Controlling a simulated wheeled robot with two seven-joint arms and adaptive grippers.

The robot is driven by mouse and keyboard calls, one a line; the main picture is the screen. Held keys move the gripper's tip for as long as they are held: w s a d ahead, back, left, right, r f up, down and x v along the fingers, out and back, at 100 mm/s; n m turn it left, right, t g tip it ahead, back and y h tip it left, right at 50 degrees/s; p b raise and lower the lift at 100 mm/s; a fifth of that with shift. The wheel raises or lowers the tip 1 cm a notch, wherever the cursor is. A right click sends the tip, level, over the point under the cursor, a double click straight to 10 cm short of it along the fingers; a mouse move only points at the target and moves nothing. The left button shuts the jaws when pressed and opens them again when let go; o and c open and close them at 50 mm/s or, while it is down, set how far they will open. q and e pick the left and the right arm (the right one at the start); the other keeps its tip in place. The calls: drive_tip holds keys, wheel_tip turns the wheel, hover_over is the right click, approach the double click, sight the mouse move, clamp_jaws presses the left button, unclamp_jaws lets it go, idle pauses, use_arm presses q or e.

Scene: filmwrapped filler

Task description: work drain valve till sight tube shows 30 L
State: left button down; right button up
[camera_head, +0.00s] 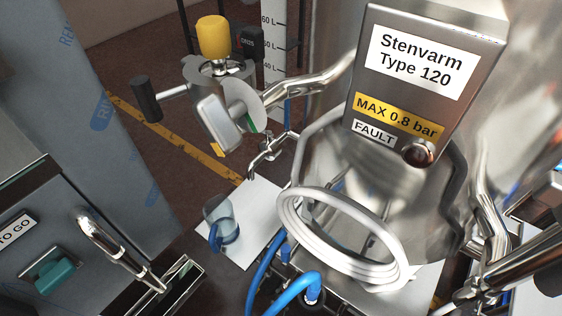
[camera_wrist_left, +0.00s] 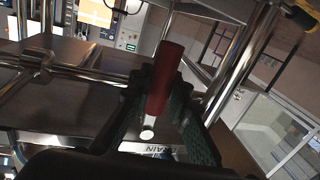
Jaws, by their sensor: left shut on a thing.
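In the left wrist view my left gripper (camera_wrist_left: 158,105) has its dark green fingers on both sides of a red lever handle (camera_wrist_left: 166,75), shut on it. A label partly hidden below it reads "RAIN" (camera_wrist_left: 165,149); the rest of the valve is hidden. The lower part of the scale is hidden, and I cannot make out the liquid level. Neither gripper shows in the head view.
A steel vessel carries a label box (camera_head: 425,60) marked "Stenvarm Type 120". A white hose coil (camera_head: 345,250) hangs in front. A clear jug (camera_head: 220,215) stands on a white sheet (camera_head: 255,215). Blue hoses (camera_head: 300,288) run below. A film-wrapped panel (camera_head: 110,110) stands left.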

use_arm(q)
drive_tip(key=shift+w+a, duration=0.15)
drive_tip(key=shift+a, duration=0.1)
drive_tip(key=shift+m, duration=0.3)
drive_tip(key=c, duration=1.8)
unclamp_jaws()
drive_tip(key=v, duration=1.2)
drive_tip(key=shift+d, duration=0.1)
